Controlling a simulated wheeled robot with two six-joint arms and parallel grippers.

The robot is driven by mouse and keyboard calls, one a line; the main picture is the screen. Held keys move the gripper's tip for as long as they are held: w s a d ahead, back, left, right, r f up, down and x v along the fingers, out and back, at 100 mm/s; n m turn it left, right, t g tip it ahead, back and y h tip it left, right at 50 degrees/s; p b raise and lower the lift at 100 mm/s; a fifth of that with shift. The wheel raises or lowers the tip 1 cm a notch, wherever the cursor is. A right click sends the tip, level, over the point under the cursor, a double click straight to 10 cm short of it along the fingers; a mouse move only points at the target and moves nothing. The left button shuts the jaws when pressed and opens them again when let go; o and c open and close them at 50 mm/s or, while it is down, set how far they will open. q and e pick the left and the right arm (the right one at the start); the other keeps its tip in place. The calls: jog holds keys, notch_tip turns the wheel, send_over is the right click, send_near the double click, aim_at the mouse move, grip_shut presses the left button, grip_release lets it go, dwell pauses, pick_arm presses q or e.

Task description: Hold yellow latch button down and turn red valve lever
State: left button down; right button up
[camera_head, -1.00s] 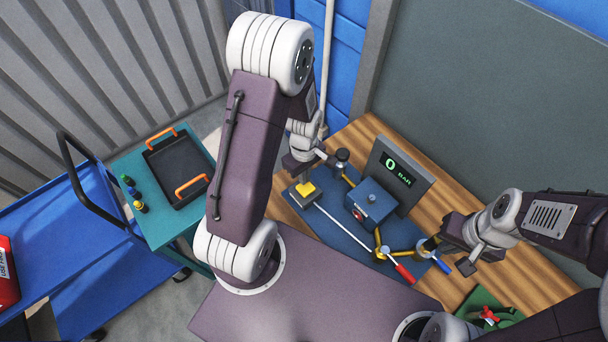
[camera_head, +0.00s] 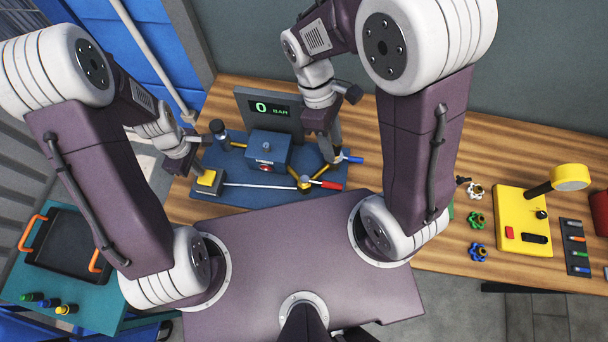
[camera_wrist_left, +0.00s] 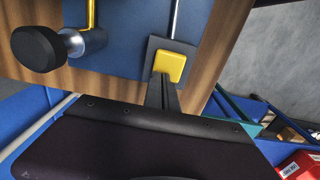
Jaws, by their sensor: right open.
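The yellow latch button (camera_head: 207,178) sits on a dark square base at the left end of the blue plate (camera_head: 240,196). My left gripper (camera_head: 199,170) is at it; in the left wrist view its closed fingertips (camera_wrist_left: 163,82) are at the near edge of the button (camera_wrist_left: 170,67). I cannot tell whether the button is pressed. The red valve lever (camera_head: 330,184) points right from a brass valve (camera_head: 304,183). My right gripper (camera_head: 333,158) is open beside the blue lever (camera_head: 353,159), above and behind the red one. Its fingers are partly hidden.
A gauge (camera_head: 268,108) reading 0 BAR stands behind a blue box (camera_head: 268,150). A black knob (camera_wrist_left: 38,49) stands on the plate. Handwheels (camera_head: 478,219) and a yellow device (camera_head: 524,222) lie to the right. A black tray (camera_head: 66,245) is at left.

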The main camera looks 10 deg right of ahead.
aim_at(331, 184)
jog(key=a, duration=0.1)
jog(key=a+f+n, duration=0.1)
jog(key=a+f+n+h, duration=0.1)
jog(key=a, duration=0.1)
jog(key=shift+s, duration=0.35)
jog(key=x, duration=1.2)
jog(key=shift+d, duration=0.1)
jog(key=shift+w, duration=0.1)
grip_shut()
dwell(0.7)
